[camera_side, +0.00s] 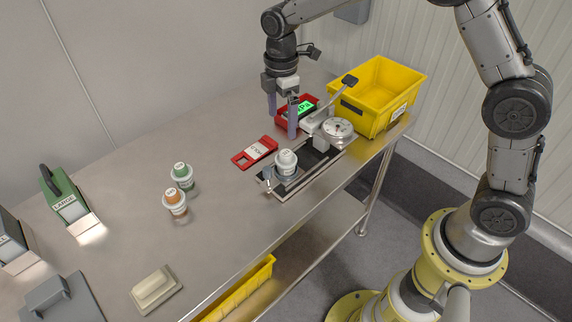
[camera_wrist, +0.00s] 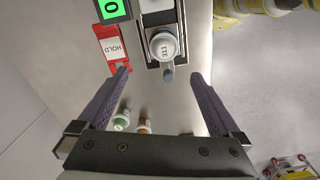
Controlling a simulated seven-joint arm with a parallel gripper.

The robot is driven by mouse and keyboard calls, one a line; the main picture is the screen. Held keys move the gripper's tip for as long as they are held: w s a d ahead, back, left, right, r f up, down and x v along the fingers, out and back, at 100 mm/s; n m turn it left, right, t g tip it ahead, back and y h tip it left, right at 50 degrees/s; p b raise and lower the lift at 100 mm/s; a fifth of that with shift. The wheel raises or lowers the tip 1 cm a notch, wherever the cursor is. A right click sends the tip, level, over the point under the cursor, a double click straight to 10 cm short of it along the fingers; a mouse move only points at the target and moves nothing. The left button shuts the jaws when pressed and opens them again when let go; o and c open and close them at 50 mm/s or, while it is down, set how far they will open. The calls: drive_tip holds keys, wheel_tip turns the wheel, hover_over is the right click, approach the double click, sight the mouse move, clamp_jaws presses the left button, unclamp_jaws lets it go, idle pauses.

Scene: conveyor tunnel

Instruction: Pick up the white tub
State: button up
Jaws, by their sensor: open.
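The white tub (camera_side: 286,162) has a white lid and stands upright on the near end of a dark-railed fixture (camera_side: 320,180) with a gauge. In the wrist view the white tub (camera_wrist: 164,46) shows a lid marked 311, ahead of the fingertips and roughly between their lines. My gripper (camera_side: 282,120) is open and empty, pointing down above the table beyond the tub, apart from it. In the wrist view my gripper (camera_wrist: 160,76) has its two fingers wide apart. A small grey post (camera_wrist: 168,76) stands close beside the tub.
A red HOLD plate (camera_side: 255,152) lies beside the fixture, near a red device with a green display (camera_side: 300,108). A lever (camera_side: 342,90) and gauge (camera_side: 338,128) rise behind the tub. A yellow bin (camera_side: 378,92) stands at right. Green-lidded (camera_side: 183,176) and orange-lidded (camera_side: 175,202) tubs stand left.

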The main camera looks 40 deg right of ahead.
sight(284, 153)
wheel_tip(284, 153, down, 8)
drive_tip(key=shift+s+f, duration=0.1)
drive_tip(key=shift+f, duration=0.1)
drive_tip(key=shift+s+f, duration=0.15)
drive_tip(key=shift+f, duration=1.2)
drive_tip(key=shift+s+f, duration=0.15)
drive_tip(key=shift+f, duration=1.15)
drive_tip(key=shift+c, duration=0.2)
drive_tip(key=c, duration=1.3)
drive_tip(key=shift+r, duration=0.15)
